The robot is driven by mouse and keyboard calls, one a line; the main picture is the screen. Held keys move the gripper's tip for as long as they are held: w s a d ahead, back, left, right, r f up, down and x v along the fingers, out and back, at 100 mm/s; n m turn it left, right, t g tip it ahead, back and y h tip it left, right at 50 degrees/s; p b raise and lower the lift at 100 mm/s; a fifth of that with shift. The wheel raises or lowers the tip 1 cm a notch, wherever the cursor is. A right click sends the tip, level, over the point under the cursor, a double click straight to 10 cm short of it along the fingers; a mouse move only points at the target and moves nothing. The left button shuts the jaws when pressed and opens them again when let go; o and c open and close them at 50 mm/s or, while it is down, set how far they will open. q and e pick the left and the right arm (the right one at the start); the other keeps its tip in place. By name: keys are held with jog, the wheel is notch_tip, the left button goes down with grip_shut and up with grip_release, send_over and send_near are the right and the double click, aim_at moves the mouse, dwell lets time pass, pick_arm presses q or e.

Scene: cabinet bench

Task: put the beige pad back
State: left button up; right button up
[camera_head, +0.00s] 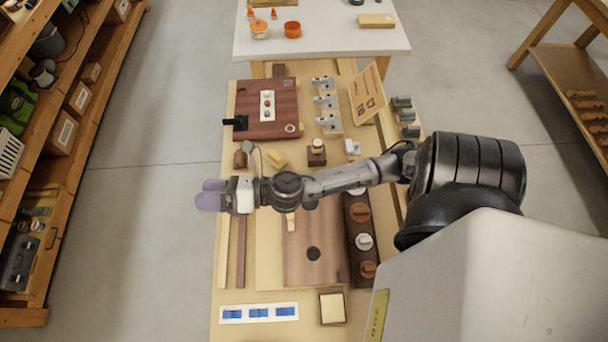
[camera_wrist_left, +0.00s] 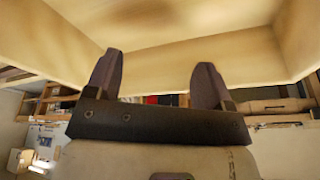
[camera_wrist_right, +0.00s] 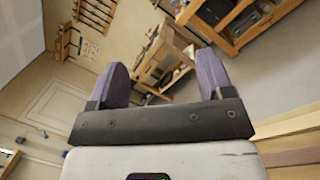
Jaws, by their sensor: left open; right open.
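A square cream-beige pad (camera_head: 332,308) lies in a dark-rimmed holder at the front of the bench; it looks most like the beige pad, though I cannot be sure. Left of it lies a white strip (camera_head: 235,314) with blue squares. My right gripper (camera_head: 210,195) is over the bench's left edge, open and empty, well behind the pad and to its left. In the right wrist view its purple fingers (camera_wrist_right: 162,75) stand apart over floor and furniture. My left gripper (camera_wrist_left: 157,82) is open and empty, facing pale wooden panels; the head view does not show it.
A yellowish block (camera_head: 276,158), a brown board (camera_head: 266,112) and metal brackets (camera_head: 326,101) lie farther back. Shelves (camera_head: 62,130) stand left across open floor.

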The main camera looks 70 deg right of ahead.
jog(key=s+d+f+m+g+h, duration=0.25)
jog(key=f+m+h, duration=0.2)
jog(key=m, duration=0.55)
jog(key=s+d+f+m+g+h, duration=0.25)
jog(key=f+m+h, duration=0.2)
jog(key=m, duration=0.45)
jog(key=s+a+f+m+g, duration=0.1)
jog(key=s+f+m+g, duration=0.1)
jog(key=s+m+g, duration=0.1)
jog(key=s+a+f+m+g+y, duration=0.1)
jog(key=s+f+m+g, duration=0.1)
jog(key=s, duration=0.4)
jog(key=s+a+f+m+g, duration=0.1)
jog(key=s+f+m+g, duration=0.1)
jog(key=s+m+g, duration=0.2)
jog(key=shift+s+a+f+m+y, duration=0.1)
jog(key=shift+s+f+m+y, duration=0.1)
jog(key=shift+s, duration=0.2)
jog(key=shift+s+a+f+m+y, duration=0.1)
jog(key=shift+s+m, duration=0.1)
jog(key=shift+s, duration=0.15)
jog(key=shift+s+a+g, duration=0.2)
jog(key=shift+s+g, duration=0.1)
jog(key=shift+s, duration=0.25)
